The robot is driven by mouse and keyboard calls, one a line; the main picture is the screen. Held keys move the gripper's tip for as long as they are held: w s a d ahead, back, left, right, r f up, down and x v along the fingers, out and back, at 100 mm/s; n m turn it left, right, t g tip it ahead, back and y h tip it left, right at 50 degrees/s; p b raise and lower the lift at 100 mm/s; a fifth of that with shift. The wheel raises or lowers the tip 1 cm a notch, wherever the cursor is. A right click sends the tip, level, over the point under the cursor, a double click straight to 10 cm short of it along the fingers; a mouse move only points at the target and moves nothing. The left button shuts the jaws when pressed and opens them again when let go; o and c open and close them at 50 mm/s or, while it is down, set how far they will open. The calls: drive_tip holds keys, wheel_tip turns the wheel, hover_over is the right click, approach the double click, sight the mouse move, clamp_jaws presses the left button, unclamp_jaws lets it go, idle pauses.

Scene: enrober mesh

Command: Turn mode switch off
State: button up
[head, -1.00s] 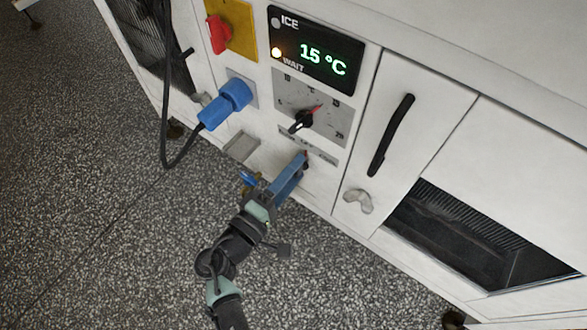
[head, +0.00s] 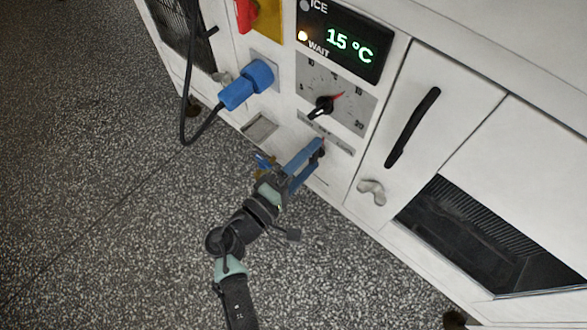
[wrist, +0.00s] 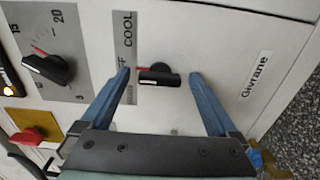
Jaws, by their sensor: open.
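The mode switch (wrist: 165,80) is a black knob with a red pointer, under a grey label strip (wrist: 124,45) reading COOL and a partly covered word ending in FF. In the wrist view its red pointer faces the strip, close to the FF letters. My gripper (wrist: 160,75) is open, with one blue finger on each side of the knob and visible gaps between. In the head view my gripper (head: 308,158) reaches the panel just below the label strip (head: 325,133) and mostly hides the switch.
A temperature dial (head: 322,106) sits above the strip, under a display (head: 342,42) showing 15 °C with the WAIT lamp lit. A blue plug (head: 246,84) with a black cable juts out at left. A red switch (head: 245,14) is at upper left. A door handle (head: 412,128) is at right.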

drive_tip(key=p+v, duration=0.3)
drive_tip(key=v, duration=1)
drive_tip(key=shift+p, duration=0.35)
